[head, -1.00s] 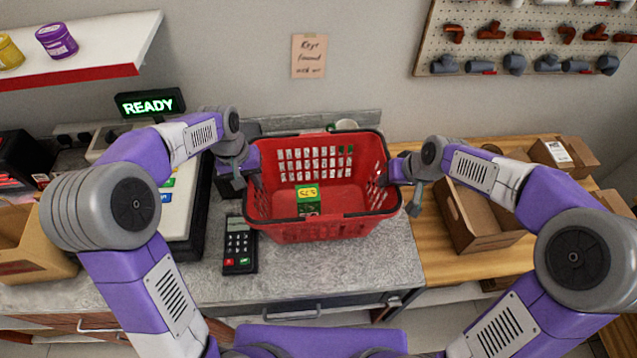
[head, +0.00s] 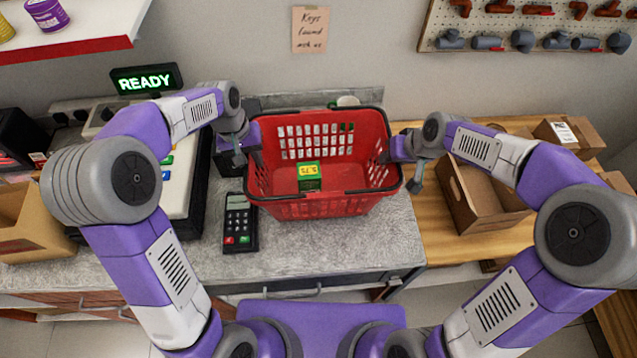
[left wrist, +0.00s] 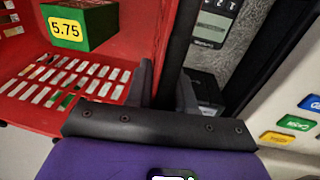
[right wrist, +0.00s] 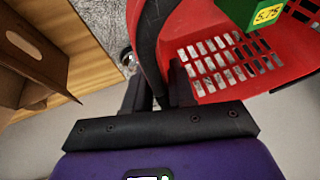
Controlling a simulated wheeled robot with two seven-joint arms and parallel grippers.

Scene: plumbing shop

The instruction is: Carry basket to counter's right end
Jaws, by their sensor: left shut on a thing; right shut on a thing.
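The red basket (head: 320,205) is at the grey counter (head: 290,248), near its right end, with a small green box (head: 309,178) with a yellow 5.75 label inside it. My left gripper (head: 256,150) is shut on the basket's left rim; in the left wrist view its fingers (left wrist: 165,90) straddle the black rim. My right gripper (head: 388,158) is shut on the basket's right rim; in the right wrist view its fingers (right wrist: 158,95) close around the dark rim. I cannot tell whether the basket's bottom touches the counter.
A card terminal (head: 239,222) lies just left of the basket, and a register with a READY display (head: 145,78) stands further left. Right of the counter, a wooden surface (head: 432,225) holds open cardboard boxes (head: 480,200). A white round thing (head: 347,101) shows behind the basket.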

